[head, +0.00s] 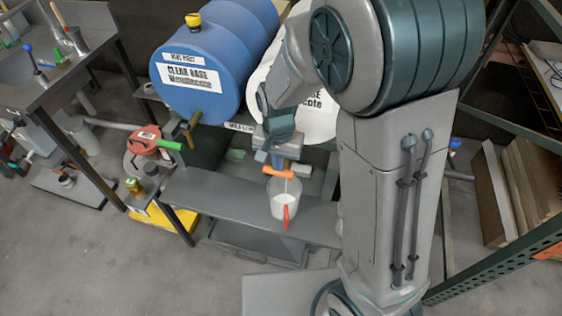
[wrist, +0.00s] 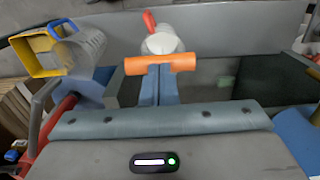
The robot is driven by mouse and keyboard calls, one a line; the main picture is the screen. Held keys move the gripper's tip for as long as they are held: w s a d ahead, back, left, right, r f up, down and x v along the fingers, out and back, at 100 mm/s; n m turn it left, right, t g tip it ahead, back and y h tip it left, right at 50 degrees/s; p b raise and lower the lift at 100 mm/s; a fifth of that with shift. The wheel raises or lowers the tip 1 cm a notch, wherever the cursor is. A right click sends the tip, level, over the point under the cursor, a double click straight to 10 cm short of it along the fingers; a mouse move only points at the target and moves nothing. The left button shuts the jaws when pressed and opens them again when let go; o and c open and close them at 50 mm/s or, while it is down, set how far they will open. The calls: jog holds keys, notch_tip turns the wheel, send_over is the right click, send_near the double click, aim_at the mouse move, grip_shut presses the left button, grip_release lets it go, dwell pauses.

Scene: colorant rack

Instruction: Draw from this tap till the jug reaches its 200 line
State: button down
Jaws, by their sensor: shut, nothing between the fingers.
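The jug (head: 291,203) is clear with a red handle, stands upright on the grey shelf and holds white liquid. In the wrist view the jug (wrist: 161,42) is partly hidden behind the orange tap handle (wrist: 160,64). That orange tap handle (head: 278,174) lies crosswise above the jug in the head view. A thin white streak shows between tap and jug. I cannot read the 200 line. My gripper (wrist: 158,78) is shut and empty, its blue fingertips right at the orange handle. My gripper (head: 282,161) partly hides the tap in the head view.
A blue drum (head: 215,60) labelled clear base lies left of a white drum (head: 315,115), which my arm partly covers. The grey shelf (head: 225,203) has bare room left of the jug. A red and green tool (head: 150,140) and a yellow tray (head: 160,218) are further left.

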jog(key=shift+r+p, duration=0.85)
jog(key=shift+r, duration=0.55)
jog(key=shift+r, duration=0.1)
notch_tip(320, 180, up, 5)
jog(key=p, duration=0.4)
jog(key=s+d+r+n+t, duration=0.3)
jog(key=s+d+r+n, duration=0.1)
jog(key=s+d+r, duration=0.8)
jog(key=shift+s+r+t+b, duration=0.35)
jog(key=shift+r+t+b, duration=0.05)
jog(key=shift+r, duration=0.25)
